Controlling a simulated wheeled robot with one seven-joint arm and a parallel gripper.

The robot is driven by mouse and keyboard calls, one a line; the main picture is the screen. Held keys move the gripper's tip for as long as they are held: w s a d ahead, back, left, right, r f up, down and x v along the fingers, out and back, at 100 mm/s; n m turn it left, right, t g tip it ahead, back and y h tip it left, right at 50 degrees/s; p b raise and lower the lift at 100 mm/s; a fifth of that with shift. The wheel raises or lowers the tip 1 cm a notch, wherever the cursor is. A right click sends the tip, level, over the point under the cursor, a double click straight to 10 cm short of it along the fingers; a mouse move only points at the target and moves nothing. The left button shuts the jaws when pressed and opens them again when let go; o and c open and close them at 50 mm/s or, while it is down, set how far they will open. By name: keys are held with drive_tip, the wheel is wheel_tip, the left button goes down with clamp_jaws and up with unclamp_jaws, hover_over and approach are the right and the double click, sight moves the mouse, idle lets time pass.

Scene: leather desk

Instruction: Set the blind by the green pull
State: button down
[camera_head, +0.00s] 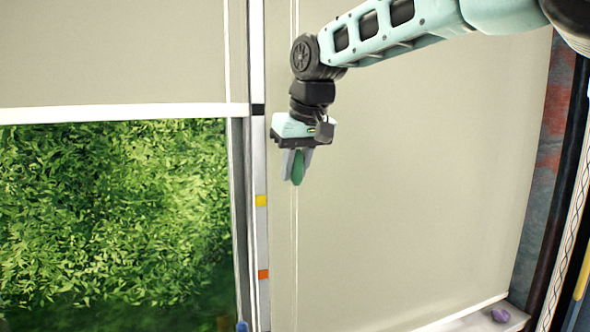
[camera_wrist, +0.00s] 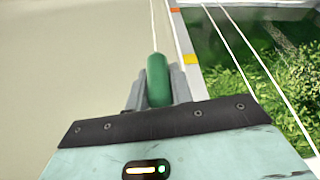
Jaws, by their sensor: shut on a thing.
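The green pull (camera_head: 298,168) hangs on a pair of thin white cords in front of the right blind (camera_head: 420,190). My gripper (camera_head: 296,170) points down and is shut on the green pull, with one finger on each side. In the wrist view the green pull (camera_wrist: 158,82) stands between the grey fingers. The right blind hangs low, its pale bottom bar (camera_head: 465,312) close above the sill. The post (camera_head: 260,235) left of the cords carries a black mark (camera_head: 258,110), a yellow mark (camera_head: 261,200) and an orange mark (camera_head: 263,274).
The left blind (camera_head: 110,55) is partly raised, its white bottom bar (camera_head: 120,113) level with the black mark. Green foliage (camera_head: 110,215) shows below it. A blue pull (camera_head: 242,326) is at the bottom edge. A purple object (camera_head: 501,315) lies on the sill at the lower right.

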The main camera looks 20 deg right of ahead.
drive_tip(key=shift+w+r, duration=0.1)
drive_tip(key=shift+r, duration=0.35)
drive_tip(key=c, duration=1.2)
unclamp_jaws()
drive_tip(key=shift+c, duration=0.2)
drive_tip(key=shift+f, duration=0.15)
drive_tip(key=b+v, duration=0.3)
drive_tip(key=v, duration=1.4)
